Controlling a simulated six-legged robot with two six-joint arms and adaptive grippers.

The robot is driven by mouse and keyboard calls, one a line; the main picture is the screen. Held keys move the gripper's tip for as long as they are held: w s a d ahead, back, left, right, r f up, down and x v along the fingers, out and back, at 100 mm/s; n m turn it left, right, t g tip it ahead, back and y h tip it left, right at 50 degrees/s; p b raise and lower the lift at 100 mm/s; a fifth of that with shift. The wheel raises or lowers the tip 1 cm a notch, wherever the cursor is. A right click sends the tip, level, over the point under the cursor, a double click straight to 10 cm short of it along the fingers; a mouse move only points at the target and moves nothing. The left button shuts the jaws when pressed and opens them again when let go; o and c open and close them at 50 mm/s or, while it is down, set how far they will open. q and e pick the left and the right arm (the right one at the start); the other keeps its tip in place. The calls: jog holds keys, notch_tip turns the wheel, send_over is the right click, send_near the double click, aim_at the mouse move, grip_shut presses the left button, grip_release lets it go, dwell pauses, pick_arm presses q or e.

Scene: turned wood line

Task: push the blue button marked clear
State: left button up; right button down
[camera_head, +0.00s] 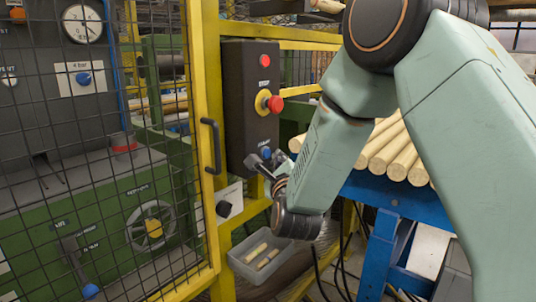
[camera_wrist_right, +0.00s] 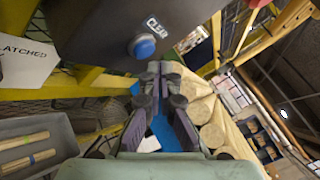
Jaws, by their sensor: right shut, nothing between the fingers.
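The blue button (camera_head: 266,153) is the lowest button on a dark control box (camera_head: 236,105). A partly readable label, seemingly "CLEAR", is above it. The blue button also shows in the right wrist view (camera_wrist_right: 142,46), up and left of my fingertips. My right gripper (camera_head: 257,161) is shut and empty, close beside the button at the box's lower end. Its fingers show in the right wrist view (camera_wrist_right: 161,69). A gap shows there between fingertips and button; I cannot tell its depth. My left gripper is not in view.
A red button on a yellow base (camera_head: 274,104) and a smaller red one (camera_head: 264,60) sit above on the box. A yellow mesh door with a black handle (camera_head: 211,146) is left. A grey bin (camera_head: 243,272) holds wooden pieces below. Wooden rods (camera_head: 400,160) lie right.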

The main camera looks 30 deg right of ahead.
jog(key=shift+w, duration=0.1)
jog(key=shift+w+a, duration=0.15)
jog(key=shift+w, duration=0.2)
jog(key=shift+w+a+b, duration=0.15)
jog(key=shift+w+b, duration=0.15)
jog(key=shift+b, duration=0.1)
dwell(0.8)
jog(key=shift+s, duration=0.1)
jog(key=shift+s+d, duration=0.35)
jog(key=shift+s, duration=0.3)
jog(key=shift+s+d, duration=0.3)
jog(key=shift+s, duration=0.45)
jog(key=shift+s+d, duration=0.35)
jog(key=shift+s, duration=0.45)
jog(key=shift+s+d, duration=0.3)
jog(key=shift+s, duration=0.45)
